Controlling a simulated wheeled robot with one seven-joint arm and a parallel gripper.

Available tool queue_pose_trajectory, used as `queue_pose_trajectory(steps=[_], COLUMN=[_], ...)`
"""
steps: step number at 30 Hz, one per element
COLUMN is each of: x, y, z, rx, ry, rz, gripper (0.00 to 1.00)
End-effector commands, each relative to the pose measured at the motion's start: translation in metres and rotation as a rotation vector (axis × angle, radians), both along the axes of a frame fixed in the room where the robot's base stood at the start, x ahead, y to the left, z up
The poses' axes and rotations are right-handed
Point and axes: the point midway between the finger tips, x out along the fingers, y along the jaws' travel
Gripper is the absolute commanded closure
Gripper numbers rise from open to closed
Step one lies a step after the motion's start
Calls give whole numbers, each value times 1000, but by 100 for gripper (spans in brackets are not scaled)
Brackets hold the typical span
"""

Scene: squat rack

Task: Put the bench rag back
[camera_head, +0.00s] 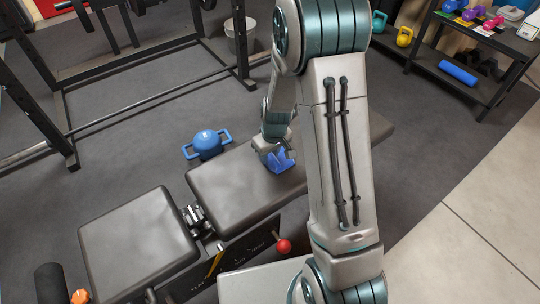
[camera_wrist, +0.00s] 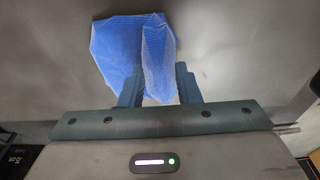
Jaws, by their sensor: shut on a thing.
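The blue bench rag (camera_head: 280,161) is at the long pad of the grey-brown bench (camera_head: 232,194), in the head view. My gripper (camera_head: 275,153) is over that pad and shut on the rag. In the wrist view the rag (camera_wrist: 118,45) is a crumpled, ribbed blue cloth standing up in folds. One fold is between the two fingers of my gripper (camera_wrist: 158,88). The cloth spreads out beyond the fingertips, close against the pad (camera_wrist: 235,50). I cannot tell whether its far edge touches the pad.
A blue kettlebell-like weight (camera_head: 207,144) with side handles stands on the floor behind the bench. A grey bucket (camera_head: 240,36) stands by the black rack (camera_head: 62,120). A shelf (camera_head: 462,72) with colourful weights is at the upper right. Open floor lies between.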

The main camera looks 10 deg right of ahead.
Motion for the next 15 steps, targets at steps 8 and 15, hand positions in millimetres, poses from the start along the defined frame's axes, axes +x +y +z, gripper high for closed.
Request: queue_pose_trajectory(steps=[8, 15], x=[0, 0], y=[0, 0], z=[-2, -4], rx=[0, 0], ry=[-1, -1], rz=[0, 0], gripper=[91, 48])
